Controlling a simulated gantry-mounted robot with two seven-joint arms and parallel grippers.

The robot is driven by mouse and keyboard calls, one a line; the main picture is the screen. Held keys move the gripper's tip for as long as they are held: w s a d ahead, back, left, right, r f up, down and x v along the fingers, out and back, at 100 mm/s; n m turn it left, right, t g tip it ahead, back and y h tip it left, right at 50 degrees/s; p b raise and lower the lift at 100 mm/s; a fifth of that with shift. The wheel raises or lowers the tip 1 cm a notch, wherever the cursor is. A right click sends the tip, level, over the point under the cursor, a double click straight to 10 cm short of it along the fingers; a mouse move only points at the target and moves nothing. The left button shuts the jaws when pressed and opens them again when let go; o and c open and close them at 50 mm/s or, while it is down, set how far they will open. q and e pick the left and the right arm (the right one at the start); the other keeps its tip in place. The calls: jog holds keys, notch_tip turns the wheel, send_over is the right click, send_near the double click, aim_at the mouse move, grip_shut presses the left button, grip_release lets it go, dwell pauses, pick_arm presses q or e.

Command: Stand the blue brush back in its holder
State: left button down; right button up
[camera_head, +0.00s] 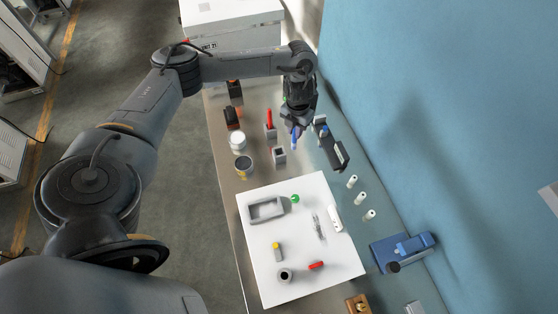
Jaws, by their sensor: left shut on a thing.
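The arm from the left reaches over the table. My left gripper (297,121) is shut on the blue brush (295,137), which hangs roughly upright below the fingers. Its lower end is close to a small grey holder (279,157) with a dark opening on top, up and to the right of it in the picture. The brush looks apart from the holder, though its exact height is hard to tell. A second grey holder (271,133) has a red brush (269,118) standing in it. My right gripper is not in view.
A white mat (320,278) carries a grey tray (265,209) and small parts. A white-topped jar (237,141) and a dark round container (243,165) stand left of the holders. A dark tool (331,147) lies right of the gripper. A blue wall stands at right.

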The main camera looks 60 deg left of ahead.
pick_arm(q)
jog(key=s+a+f+n, duration=0.1)
jog(key=s+a+f, duration=0.15)
jog(key=a, duration=0.25)
notch_tip(320, 180, down, 10)
jog(key=shift+s+n+p, duration=0.3)
jog(key=shift+s+p, duration=0.05)
jog(key=shift+p, duration=0.1)
jog(key=shift+a, duration=0.1)
jog(key=shift+f, duration=0.1)
jog(key=c, duration=1)
grip_release()
jog(key=shift+c, duration=0.2)
